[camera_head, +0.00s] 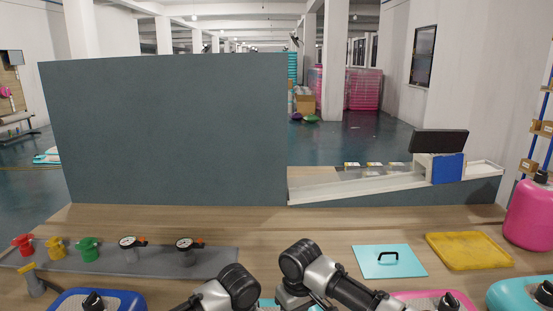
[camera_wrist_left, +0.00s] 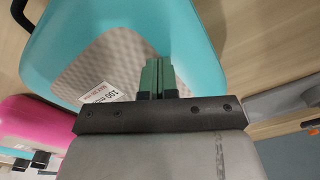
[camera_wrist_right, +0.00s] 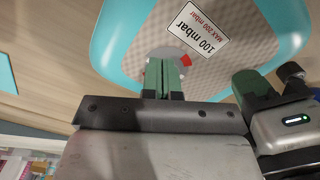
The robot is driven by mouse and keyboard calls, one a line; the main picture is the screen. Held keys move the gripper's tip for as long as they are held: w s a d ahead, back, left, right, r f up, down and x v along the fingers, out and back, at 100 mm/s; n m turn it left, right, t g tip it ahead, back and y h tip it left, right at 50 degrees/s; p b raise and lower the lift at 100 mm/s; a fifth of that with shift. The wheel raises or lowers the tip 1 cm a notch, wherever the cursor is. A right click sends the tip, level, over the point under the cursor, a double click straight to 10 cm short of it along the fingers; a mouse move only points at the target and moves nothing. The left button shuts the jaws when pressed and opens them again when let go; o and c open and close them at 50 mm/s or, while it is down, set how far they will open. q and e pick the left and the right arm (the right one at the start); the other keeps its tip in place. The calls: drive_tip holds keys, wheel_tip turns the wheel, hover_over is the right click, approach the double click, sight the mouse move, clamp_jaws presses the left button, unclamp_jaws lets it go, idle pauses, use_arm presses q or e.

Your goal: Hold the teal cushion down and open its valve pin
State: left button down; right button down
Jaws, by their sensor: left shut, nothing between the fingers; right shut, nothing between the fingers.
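The teal cushion has a grey textured top and a white 100 mbar label. It fills much of the left wrist view (camera_wrist_left: 52,52) and the right wrist view (camera_wrist_right: 118,48). My left gripper (camera_wrist_left: 157,62) is shut and empty, its green fingertips over the textured top. My right gripper (camera_wrist_right: 164,62) is shut and empty, its tips at a round grey valve with a red mark (camera_wrist_right: 186,60), which they partly cover. I cannot tell whether either gripper touches the cushion. In the head view my arms hide nearly all of this cushion, and both grippers are out of sight.
A blue-rimmed cushion (camera_head: 70,298) lies left and a pink one (camera_head: 460,298) right, with another teal one (camera_head: 515,290) beyond. Gauges (camera_head: 185,244) and coloured fittings stand on a grey strip (camera_head: 215,258). A teal lid (camera_head: 370,262) and yellow tray (camera_head: 470,250) lie right.

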wheel_tip(320, 180, up, 5)
drive_tip(key=shift+f, duration=0.1)
idle(0.3)
drive_tip(key=shift+s+a+f, duration=0.25)
drive_tip(key=shift+a+f, duration=0.1)
drive_tip(key=shift+f, duration=0.65)
drive_tip(key=shift+s+a+f, duration=0.25)
drive_tip(key=shift+a+f, duration=0.15)
drive_tip(key=shift+f, duration=0.55)
drive_tip(key=shift+s+a+f, duration=0.25)
drive_tip(key=shift+a+f, duration=0.1)
drive_tip(key=shift+f, duration=0.65)
